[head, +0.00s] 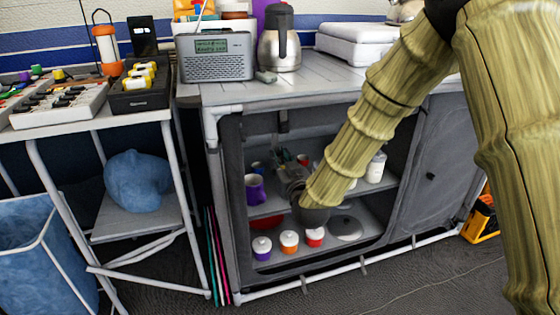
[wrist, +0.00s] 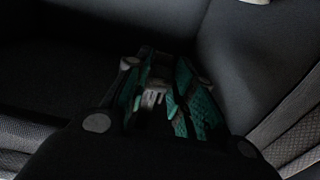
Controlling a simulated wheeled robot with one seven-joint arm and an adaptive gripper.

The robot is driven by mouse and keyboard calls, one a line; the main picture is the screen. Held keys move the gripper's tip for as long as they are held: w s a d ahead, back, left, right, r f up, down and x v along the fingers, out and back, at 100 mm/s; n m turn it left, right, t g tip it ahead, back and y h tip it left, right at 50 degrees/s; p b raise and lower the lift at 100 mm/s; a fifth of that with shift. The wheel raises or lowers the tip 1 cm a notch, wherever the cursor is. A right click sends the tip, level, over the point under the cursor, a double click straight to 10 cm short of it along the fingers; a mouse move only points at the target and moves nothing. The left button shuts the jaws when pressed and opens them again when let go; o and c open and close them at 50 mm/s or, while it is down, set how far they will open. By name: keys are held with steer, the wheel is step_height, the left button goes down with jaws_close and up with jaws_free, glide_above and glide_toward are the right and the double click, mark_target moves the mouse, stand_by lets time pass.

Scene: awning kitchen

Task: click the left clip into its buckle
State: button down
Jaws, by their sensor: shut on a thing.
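My gripper (wrist: 165,82) shows in the wrist view with green textured pads on both fingers. It is shut on a small pale grey piece (wrist: 152,97) between the pads, which looks like the clip. The picture is dark, and the clip's prongs are not clear. A short dark strap with a fitting (head: 283,122) hangs from the bay's top edge. I cannot tell whether it is the buckle, or whether clip and buckle touch.
The bay's shelves hold a purple mug (head: 255,188), a white bottle (head: 376,167), several small lidded jars (head: 289,241) and a grey lid (head: 345,228). A radio (head: 216,57) and a steel jug (head: 279,40) stand on the worktop. The cabinet frame borders the opening.

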steer(key=s+d+r+p, duration=0.1)
steer(key=s+r+p, duration=0.2)
steer(key=r+p, duration=0.1)
steer(key=shift+r, duration=0.7)
steer(key=c, duration=1.4)
jaws_free()
steer(key=shift+o, duration=0.2)
steer(key=shift+s, duration=0.1)
steer(key=v, duration=1.1)
steer(key=shift+s, duration=0.35)
steer(key=shift+d, duration=0.15)
